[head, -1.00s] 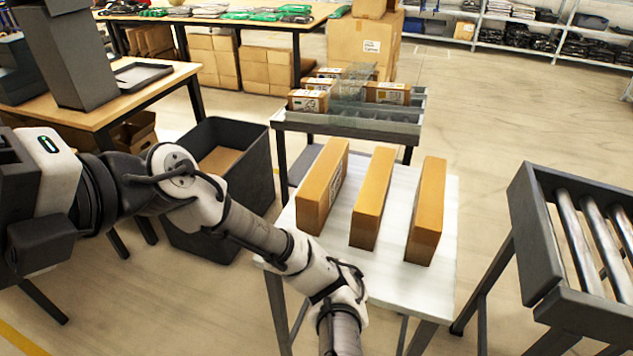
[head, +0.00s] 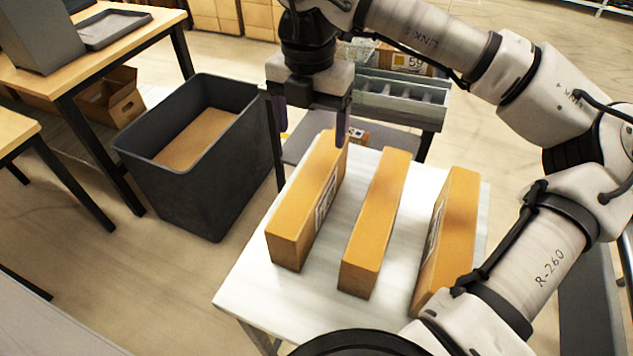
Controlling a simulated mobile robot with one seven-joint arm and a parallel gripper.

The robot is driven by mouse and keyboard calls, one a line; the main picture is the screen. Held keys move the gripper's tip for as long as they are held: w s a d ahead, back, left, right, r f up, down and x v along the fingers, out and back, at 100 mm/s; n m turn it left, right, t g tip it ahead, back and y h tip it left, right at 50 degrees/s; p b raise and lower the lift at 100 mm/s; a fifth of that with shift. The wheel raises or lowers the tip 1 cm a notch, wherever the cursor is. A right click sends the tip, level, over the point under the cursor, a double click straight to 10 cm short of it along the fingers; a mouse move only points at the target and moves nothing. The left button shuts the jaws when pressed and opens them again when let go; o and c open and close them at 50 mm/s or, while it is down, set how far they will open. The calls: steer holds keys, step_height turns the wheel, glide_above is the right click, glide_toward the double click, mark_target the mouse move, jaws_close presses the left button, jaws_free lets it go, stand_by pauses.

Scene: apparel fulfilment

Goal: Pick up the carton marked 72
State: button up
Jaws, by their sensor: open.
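Three tall brown cartons stand on edge on a white table (head: 255,300): a left carton (head: 300,215), a middle carton (head: 374,225) and a right carton (head: 452,235). The left and right cartons show part of a white label on a side face, but I cannot read a number. No 72 is legible on any of them. My gripper (head: 312,122) points down with its jaws open, above the far end of the left carton. One finger appears close to that carton's top; I cannot tell whether they touch. My arm hides part of the right carton's near end.
A dark grey bin (head: 215,185) with a brown carton inside stands left of the table. Behind is a grey rack (head: 400,100) with cartons, one marked 59. A wooden table (head: 125,50) with a dark tray (head: 112,28) is at upper left.

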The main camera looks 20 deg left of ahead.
mark_target(312, 176)
steer(key=f, duration=0.5)
steer(key=f+p, duration=0.1)
steer(key=f, duration=0.1)
steer(key=shift+s+f, duration=0.25)
steer(key=shift+f, duration=0.1)
steer(key=shift+d+f+p, duration=0.1)
steer(key=shift+f+p, duration=0.8)
steer(key=shift+f, duration=1.8)
steer(key=shift+c, duration=0.2)
steer(key=c, duration=1.4)
steer(key=shift+r, duration=0.15)
